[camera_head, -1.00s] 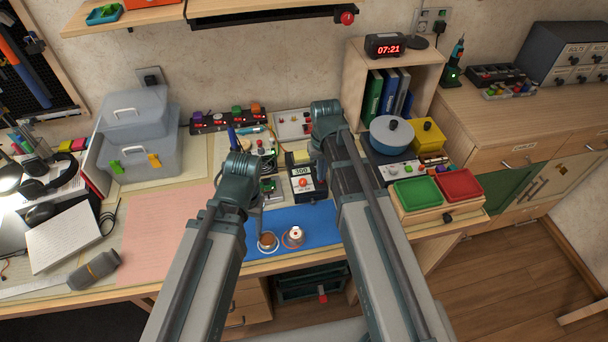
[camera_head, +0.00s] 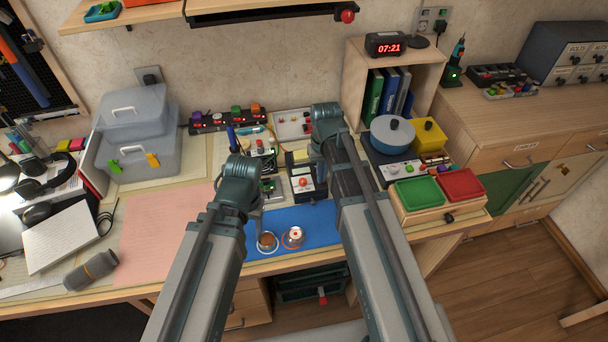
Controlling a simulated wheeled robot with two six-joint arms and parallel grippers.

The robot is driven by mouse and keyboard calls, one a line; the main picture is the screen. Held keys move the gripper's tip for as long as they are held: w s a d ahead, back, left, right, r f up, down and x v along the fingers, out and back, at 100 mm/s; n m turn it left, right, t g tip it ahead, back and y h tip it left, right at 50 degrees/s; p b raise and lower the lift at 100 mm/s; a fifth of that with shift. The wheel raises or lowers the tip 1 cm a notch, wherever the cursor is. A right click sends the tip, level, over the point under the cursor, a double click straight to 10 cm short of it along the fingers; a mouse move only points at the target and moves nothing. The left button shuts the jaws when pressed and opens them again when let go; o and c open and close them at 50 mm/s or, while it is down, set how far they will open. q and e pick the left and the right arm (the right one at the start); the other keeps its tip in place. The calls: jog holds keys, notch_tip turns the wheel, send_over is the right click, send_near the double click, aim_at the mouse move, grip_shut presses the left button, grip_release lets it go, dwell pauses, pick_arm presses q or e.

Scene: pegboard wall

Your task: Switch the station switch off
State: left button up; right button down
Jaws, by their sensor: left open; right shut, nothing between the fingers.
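The station (camera_head: 307,192) is a dark box with a pale front and a red knob, standing at the back of the blue mat (camera_head: 318,218). Its display is dark. I cannot make out its switch, which may be hidden by my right arm. My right gripper (camera_head: 320,168) is shut and empty at the station's right side, mostly hidden behind its own arm; I cannot tell whether it touches. My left gripper (camera_head: 259,218) is open, left of the station and low over the mat's left part, partly hidden by its arm.
A copper-coloured round thing (camera_head: 267,241) and a white-and-red spool (camera_head: 293,237) are on the mat's front. A green circuit board (camera_head: 268,186) lies left of the station.

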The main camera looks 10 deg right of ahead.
pick_arm(q)
jog(key=shift+r, duration=0.1)
pick_arm(e)
jog(key=shift+r, duration=0.1)
pick_arm(q)
notch_tip(320, 180, up, 7)
jog(key=p, duration=0.7)
pick_arm(e)
notch_tip(320, 180, up, 7)
